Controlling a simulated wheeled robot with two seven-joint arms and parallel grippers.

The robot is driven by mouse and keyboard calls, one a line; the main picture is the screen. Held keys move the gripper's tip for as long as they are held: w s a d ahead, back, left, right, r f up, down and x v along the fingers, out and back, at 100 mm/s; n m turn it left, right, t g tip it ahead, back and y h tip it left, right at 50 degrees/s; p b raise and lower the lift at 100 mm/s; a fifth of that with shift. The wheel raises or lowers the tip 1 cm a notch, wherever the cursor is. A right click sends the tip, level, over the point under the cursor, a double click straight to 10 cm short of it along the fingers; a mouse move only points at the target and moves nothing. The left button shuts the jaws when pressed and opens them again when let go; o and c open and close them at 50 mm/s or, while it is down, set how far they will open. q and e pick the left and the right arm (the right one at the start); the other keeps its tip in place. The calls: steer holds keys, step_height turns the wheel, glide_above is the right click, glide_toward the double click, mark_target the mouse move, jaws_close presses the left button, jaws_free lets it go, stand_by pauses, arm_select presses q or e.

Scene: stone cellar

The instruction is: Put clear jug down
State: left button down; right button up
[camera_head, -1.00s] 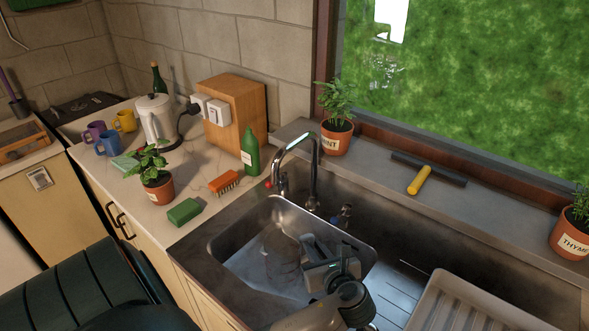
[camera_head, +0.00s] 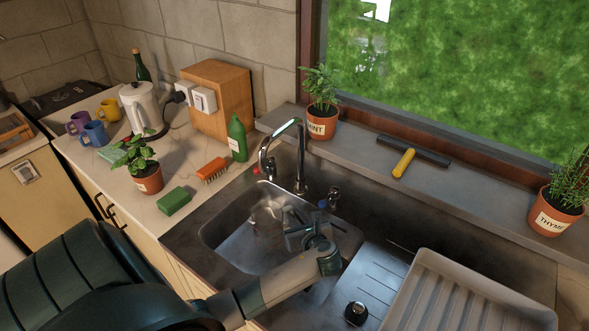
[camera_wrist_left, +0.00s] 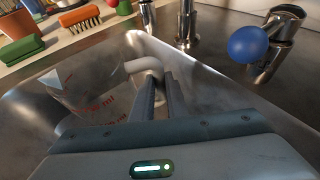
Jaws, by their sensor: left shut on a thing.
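The clear jug (camera_head: 268,212) is in the sink (camera_head: 225,252), under the tap (camera_head: 300,165) in the head view. In the left wrist view the jug (camera_wrist_left: 88,100) shows red markings and a pale handle (camera_wrist_left: 146,66). My left gripper (camera_head: 290,220) reaches into the sink from the right side of the jug. In the wrist view its two fingers (camera_wrist_left: 157,85) are shut on the handle. The jug's base is hard to make out, so I cannot tell whether it touches the sink floor. My right gripper is not in view.
A ribbed white drying rack (camera_head: 465,300) stands right of the sink, with a round black thing (camera_head: 357,313) beside it. A green sponge (camera_head: 173,200), an orange brush (camera_head: 211,170) and a green bottle (camera_head: 237,138) stand left of the sink. A blue knob (camera_wrist_left: 248,44) is near the tap.

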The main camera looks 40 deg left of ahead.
arm_select(q)
step_height(320, 180, down, 4)
steer(key=shift+p, duration=0.5)
steer(key=shift+f, duration=0.1)
steer(key=c, duration=1.7)
jaws_free()
steer(key=shift+c, duration=0.2)
